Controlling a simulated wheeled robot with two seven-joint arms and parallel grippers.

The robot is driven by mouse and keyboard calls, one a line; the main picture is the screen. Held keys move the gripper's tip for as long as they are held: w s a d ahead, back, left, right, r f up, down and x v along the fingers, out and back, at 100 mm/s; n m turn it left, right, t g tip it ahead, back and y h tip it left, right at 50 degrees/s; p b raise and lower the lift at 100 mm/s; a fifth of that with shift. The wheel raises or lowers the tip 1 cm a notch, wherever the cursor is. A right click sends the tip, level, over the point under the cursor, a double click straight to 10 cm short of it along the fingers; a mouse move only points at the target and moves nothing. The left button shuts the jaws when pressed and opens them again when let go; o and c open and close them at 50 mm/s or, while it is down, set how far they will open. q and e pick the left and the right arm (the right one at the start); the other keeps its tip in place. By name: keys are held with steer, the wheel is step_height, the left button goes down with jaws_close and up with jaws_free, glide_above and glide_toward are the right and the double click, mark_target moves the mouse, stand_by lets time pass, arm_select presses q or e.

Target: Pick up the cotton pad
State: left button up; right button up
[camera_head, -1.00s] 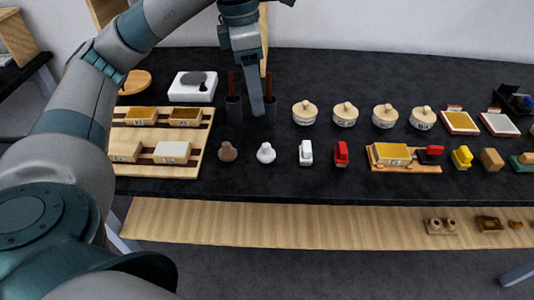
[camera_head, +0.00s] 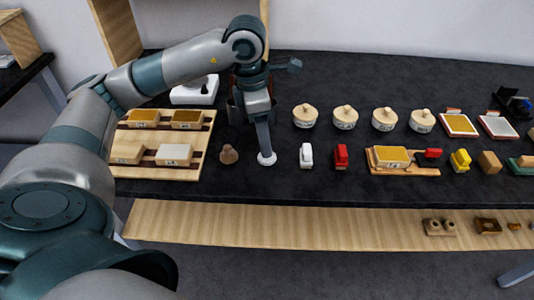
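A small white rounded piece, which looks like the cotton pad (camera_head: 267,161), sits on the dark table left of centre, beside a similar brown knobbed piece (camera_head: 228,154). My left gripper (camera_head: 265,150) points down right over the white piece and hides its upper part; only its pale lower rim shows. The fingers are seen edge-on as one grey bar, so I cannot tell whether they are open or closed on it. My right gripper is not in view.
A slatted wooden tray (camera_head: 188,150) with several blocks lies to the left. Dark cups are partly hidden behind my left arm.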

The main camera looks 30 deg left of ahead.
mark_target(270, 161)
arm_select(q)
steer(key=shift+f, duration=0.2)
steer(key=shift+d+f+p, duration=0.15)
steer(key=shift+f+p, duration=0.15)
steer(key=shift+f, duration=0.15)
steer(key=shift+w+d+f+p, duration=0.15)
steer(key=shift+f+p, duration=0.15)
steer(key=shift+f, duration=0.75)
steer(key=shift+w+d+f+p, duration=0.1)
steer(key=shift+f+p, duration=0.2)
steer(key=shift+f, duration=0.75)
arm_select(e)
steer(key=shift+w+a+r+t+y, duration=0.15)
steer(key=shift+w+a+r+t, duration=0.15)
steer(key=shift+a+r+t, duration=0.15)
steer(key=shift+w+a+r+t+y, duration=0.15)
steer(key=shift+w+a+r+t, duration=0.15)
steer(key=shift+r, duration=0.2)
arm_select(q)
steer(key=c, duration=1.1)
